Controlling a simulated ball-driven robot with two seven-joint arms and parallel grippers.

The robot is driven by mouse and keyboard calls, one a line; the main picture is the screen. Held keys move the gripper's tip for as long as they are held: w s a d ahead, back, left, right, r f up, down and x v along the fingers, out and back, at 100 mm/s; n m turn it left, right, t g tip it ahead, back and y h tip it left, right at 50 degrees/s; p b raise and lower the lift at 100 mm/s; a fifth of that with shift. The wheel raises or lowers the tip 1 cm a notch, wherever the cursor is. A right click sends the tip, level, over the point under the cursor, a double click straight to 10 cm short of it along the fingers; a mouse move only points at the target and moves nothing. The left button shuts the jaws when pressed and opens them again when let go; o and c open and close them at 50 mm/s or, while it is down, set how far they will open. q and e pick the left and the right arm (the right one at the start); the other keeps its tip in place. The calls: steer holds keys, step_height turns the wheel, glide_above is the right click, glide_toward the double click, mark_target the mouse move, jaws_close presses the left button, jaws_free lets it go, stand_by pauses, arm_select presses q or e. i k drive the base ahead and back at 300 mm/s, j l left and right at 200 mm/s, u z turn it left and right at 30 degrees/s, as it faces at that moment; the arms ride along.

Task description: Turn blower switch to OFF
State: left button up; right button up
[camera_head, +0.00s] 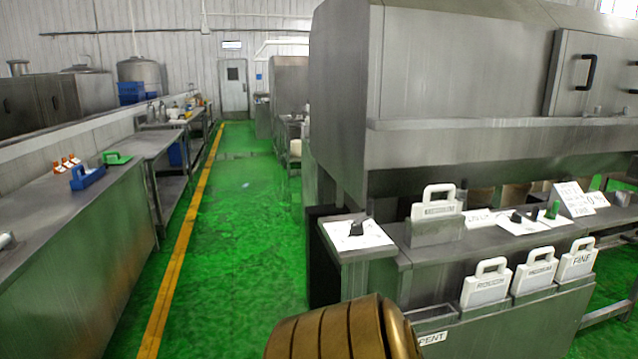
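A black rotary switch (357,228) sits on a white label plate (345,240) at the near left end of the steel control ledge. Farther right, a second black switch (517,217) sits on another white plate (530,227), with a green knob (552,210) beside it. The writing on these plates is too small to read, so I cannot tell which switch is the blower's or its setting. Neither of my grippers is in view.
A green-floored aisle (235,220) is open to the left, bordered by a long steel counter (80,225).

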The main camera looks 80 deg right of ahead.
mark_target(553, 209)
steer(key=z, duration=4.15)
steer(key=i+l, duration=0.55)
steer(key=i, duration=0.25)
steer(key=u, duration=0.05)
